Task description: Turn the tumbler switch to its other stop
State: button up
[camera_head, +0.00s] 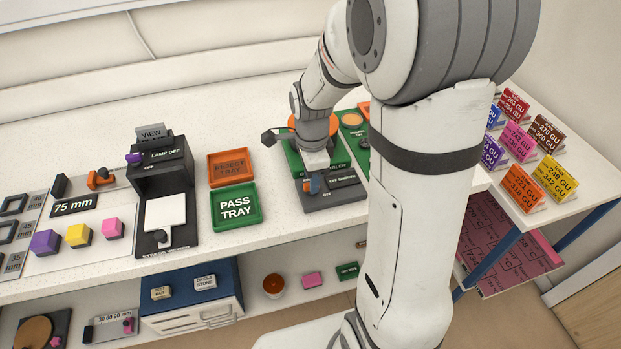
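My gripper (314,168) points down over a dark grey control panel (350,194) with a green upper part, at the middle of the bench. A small blue and orange piece (314,184) shows right at the fingertips. It may be the tumbler switch's lever, but it is too small to be sure. The panel bears small labels, one reading OFF below this piece. The gripper and wrist hide part of the panel. I cannot tell whether the fingers touch the piece or how far apart they are.
Left of the panel are a green PASS TRAY (236,222), an orange REJECT TRAY (231,182) and a black stand (162,176) marked LAMP OFF. Coloured cards (524,188) stand on the right shelf. My arm hides the bench's right part. Bare bench lies behind the trays.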

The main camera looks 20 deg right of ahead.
notch_tip(320, 180, up, 6)
jog(key=shift+r, duration=0.25)
jog(key=shift+s, duration=0.1)
dwell(0.4)
jog(key=shift+s+r+n, duration=0.25)
jog(key=shift+r+n, duration=0.05)
jog(key=shift+n, duration=0.2)
jog(key=s+r+n+t, duration=0.1)
jog(key=s+r+n, duration=0.1)
jog(key=s+n, duration=0.5)
jog(key=s+r+n+t, duration=0.2)
jog(key=s+n, duration=0.5)
jog(key=n, duration=0.3)
jog(key=shift+r, duration=0.25)
